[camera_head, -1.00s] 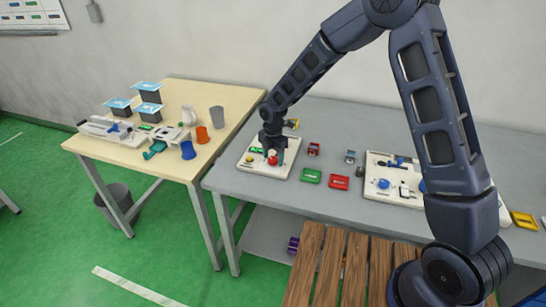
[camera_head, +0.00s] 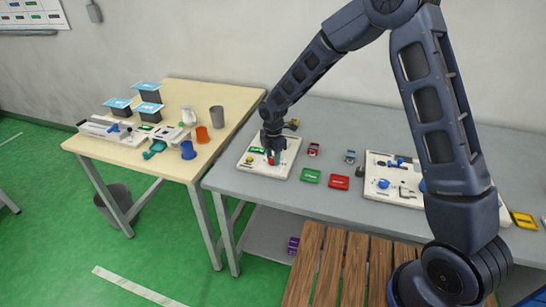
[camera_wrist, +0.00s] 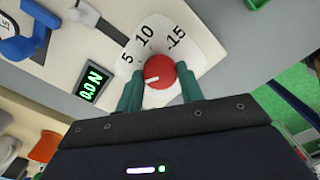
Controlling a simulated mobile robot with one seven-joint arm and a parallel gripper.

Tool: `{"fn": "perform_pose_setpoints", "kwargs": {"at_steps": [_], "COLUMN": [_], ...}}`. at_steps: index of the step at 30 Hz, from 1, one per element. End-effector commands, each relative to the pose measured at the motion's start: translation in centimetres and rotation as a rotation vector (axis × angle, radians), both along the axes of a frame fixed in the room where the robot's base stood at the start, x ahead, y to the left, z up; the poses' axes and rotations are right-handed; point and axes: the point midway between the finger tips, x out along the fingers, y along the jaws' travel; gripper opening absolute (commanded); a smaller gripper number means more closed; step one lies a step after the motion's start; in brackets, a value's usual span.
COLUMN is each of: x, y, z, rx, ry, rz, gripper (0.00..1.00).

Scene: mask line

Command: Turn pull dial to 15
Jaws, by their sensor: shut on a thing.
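The red pull dial (camera_wrist: 162,73) sits in front of a white scale plate (camera_wrist: 180,28) marked 5, 10 and 15 in the wrist view. A white mark on the dial points left, to the side of the 5. My gripper (camera_wrist: 160,88) has its two green fingers on either side of the dial, shut on it. A small display (camera_wrist: 92,83) beside it shows green characters that look like 0.0 N. In the head view, my gripper (camera_head: 272,158) is over the white board (camera_head: 283,170), and a finger partly hides the red dial (camera_head: 271,162).
A green block (camera_head: 311,176) and a red block (camera_head: 338,183) lie right of the board on the grey table (camera_head: 225,184). A second white board (camera_head: 400,198) stands further right. A wooden table (camera_head: 165,90) with cups and containers is at left.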

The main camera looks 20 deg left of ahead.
Motion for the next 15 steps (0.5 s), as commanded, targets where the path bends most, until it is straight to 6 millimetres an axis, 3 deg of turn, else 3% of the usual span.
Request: {"fn": "perform_pose_setpoints", "kwargs": {"at_steps": [15], "x": [0.00], "y": [0.05], "z": [0.05], "rx": [0.001], "ry": [-0.001], "rz": [-0.485], "gripper": [0.15]}}
